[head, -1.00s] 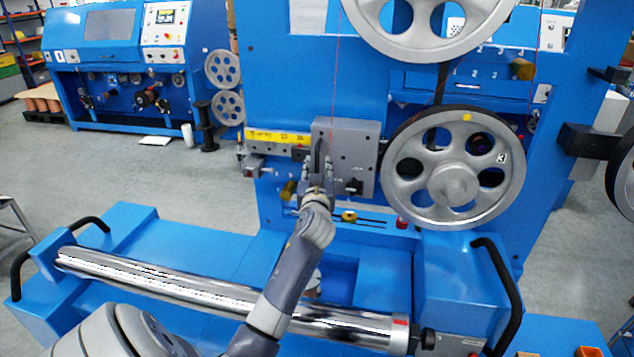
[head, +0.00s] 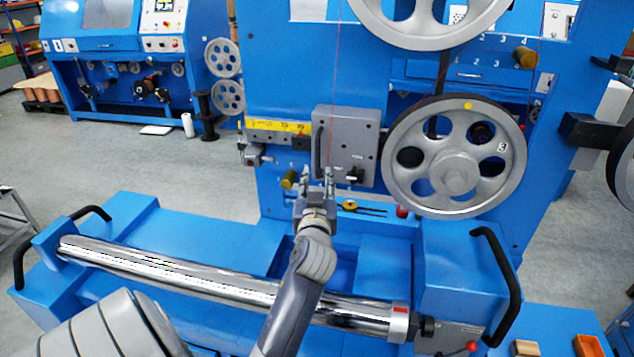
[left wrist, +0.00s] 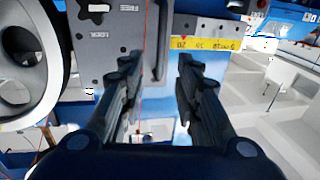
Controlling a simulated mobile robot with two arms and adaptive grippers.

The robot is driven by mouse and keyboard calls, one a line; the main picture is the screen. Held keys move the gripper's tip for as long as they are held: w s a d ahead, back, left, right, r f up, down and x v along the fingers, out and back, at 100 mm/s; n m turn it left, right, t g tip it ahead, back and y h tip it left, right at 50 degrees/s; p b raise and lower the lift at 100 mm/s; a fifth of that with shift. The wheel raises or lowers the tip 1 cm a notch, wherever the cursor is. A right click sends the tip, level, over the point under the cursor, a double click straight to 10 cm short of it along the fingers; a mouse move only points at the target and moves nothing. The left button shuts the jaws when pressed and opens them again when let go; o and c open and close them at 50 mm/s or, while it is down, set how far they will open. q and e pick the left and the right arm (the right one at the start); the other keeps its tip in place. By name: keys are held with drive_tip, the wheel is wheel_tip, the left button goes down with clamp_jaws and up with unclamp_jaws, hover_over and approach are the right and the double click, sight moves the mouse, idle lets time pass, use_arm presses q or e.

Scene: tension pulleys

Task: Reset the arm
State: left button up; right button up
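My left gripper (head: 317,184) is in front of the blue machine, just below the grey plate (head: 346,148) with its dark vertical handle (head: 318,146). In the left wrist view its two fingers (left wrist: 158,95) are spread apart with nothing between them. The handle (left wrist: 161,45) shows beyond the fingers, apart from them. A thin red wire (head: 334,75) runs down past the plate, and it also shows near the left finger in the wrist view (left wrist: 143,60). My right gripper is not in view.
A large grey pulley wheel (head: 455,158) marked 3 stands right of the plate, another (head: 432,18) above it. A yellow scale (head: 275,127) is left of the plate. A chrome roller (head: 230,288) lies across the front. Two bent black handles (head: 497,285) (head: 62,242) stick out there.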

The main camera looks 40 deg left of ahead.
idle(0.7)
use_arm(q)
drive_tip(key=s+d+f+m+g+h, duration=0.2)
drive_tip(key=s+d+f+h, duration=0.15)
drive_tip(key=d+f, duration=0.35)
drive_tip(key=s+d+f+m+g+h, duration=0.25)
drive_tip(key=s+d+f, duration=0.25)
drive_tip(key=f, duration=0.3)
drive_tip(key=s+d+f+m+g+h, duration=0.2)
drive_tip(key=s+d+f+m+h, duration=0.15)
drive_tip(key=s+d, duration=0.4)
drive_tip(key=s+d+f+m+g+h, duration=0.25)
drive_tip(key=s+d+f, duration=0.25)
drive_tip(key=s+d, duration=0.3)
drive_tip(key=s+f+g, duration=0.2)
drive_tip(key=s+f, duration=0.1)
drive_tip(key=f, duration=2.3)
drive_tip(key=s+a+f, duration=0.2)
drive_tip(key=s+f, duration=0.6)
drive_tip(key=s+a+f+g, duration=0.1)
drive_tip(key=s+f, duration=0.8)
drive_tip(key=shift+s+a, duration=0.25)
drive_tip(key=shift+a, duration=0.1)
